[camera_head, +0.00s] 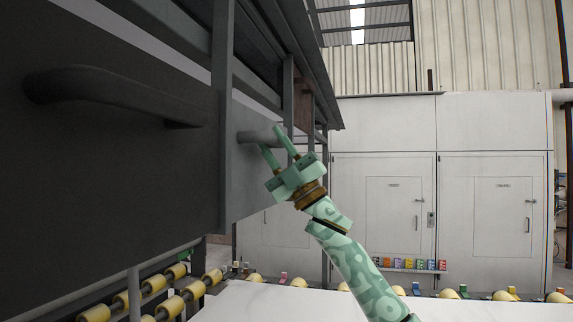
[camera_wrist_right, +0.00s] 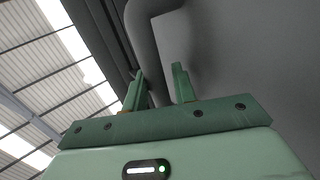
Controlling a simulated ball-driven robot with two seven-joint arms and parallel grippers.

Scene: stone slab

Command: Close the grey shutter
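A grey shutter panel (camera_head: 245,185) hangs behind an upright post in the head view. A grey bar handle (camera_head: 256,137) sticks out near its top; it also shows in the right wrist view (camera_wrist_right: 143,40), bending down between the fingers. My right gripper (camera_head: 272,139) is at this handle, with its fingers spread on either side of the bar. In the right wrist view (camera_wrist_right: 159,85) a gap shows between the bar and the right finger; contact with the left finger is unclear. My left gripper is out of view.
A large dark panel (camera_head: 110,180) with its own bar handle (camera_head: 120,92) fills the left, close by. Yellow rollers (camera_head: 165,298) and a white slab (camera_head: 270,305) lie below. White cabinets (camera_head: 385,200) stand at the back.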

